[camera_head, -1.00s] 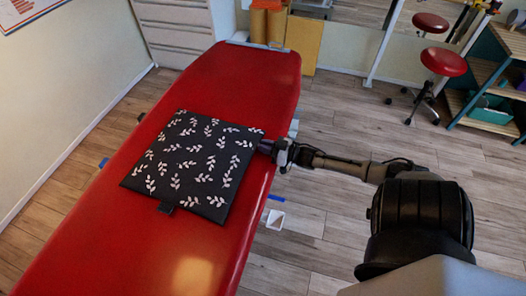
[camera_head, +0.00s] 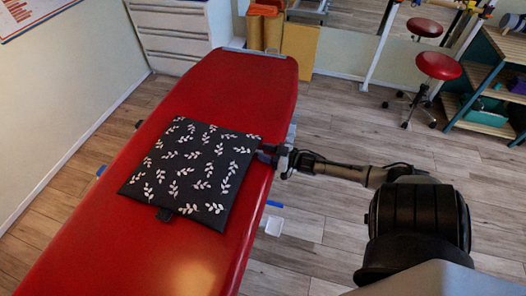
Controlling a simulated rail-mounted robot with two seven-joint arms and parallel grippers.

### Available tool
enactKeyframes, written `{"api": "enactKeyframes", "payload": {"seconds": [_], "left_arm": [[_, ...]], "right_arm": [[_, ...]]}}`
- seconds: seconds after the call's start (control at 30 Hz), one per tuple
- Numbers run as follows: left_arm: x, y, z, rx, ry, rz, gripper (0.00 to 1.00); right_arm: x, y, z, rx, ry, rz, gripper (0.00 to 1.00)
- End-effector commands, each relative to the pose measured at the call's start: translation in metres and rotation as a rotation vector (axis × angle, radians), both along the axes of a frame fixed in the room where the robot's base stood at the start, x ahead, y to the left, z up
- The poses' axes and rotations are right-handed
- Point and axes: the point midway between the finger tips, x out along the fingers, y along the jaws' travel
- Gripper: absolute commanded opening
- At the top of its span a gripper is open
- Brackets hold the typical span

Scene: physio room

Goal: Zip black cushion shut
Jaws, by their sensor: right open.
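The black cushion (camera_head: 190,172) with a white leaf pattern lies flat on the red treatment table (camera_head: 235,95). The zip itself cannot be made out. My left gripper is not in view.
White drawers (camera_head: 172,35) and yellow boards (camera_head: 300,42) stand beyond the table's far end. Red stools (camera_head: 440,66) and a wooden shelf (camera_head: 480,85) are at the right. The table's near part is clear.

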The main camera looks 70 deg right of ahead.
Motion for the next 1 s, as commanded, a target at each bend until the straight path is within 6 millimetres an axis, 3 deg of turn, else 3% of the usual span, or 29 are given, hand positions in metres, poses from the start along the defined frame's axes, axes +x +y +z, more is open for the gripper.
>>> {"api": "enactKeyframes", "payload": {"seconds": [0.5, 0.73, 1.0], "left_arm": [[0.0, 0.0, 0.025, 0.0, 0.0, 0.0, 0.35], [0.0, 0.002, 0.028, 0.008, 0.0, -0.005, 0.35], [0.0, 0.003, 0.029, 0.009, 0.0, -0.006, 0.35]], "right_arm": [[-0.097, -0.005, 0.001, 0.001, 0.004, -0.002, 0.4], [-0.12, -0.006, 0.0, 0.001, 0.003, -0.001, 0.4], [-0.127, -0.007, 0.0, 0.0, 0.001, -0.001, 0.4]]}}
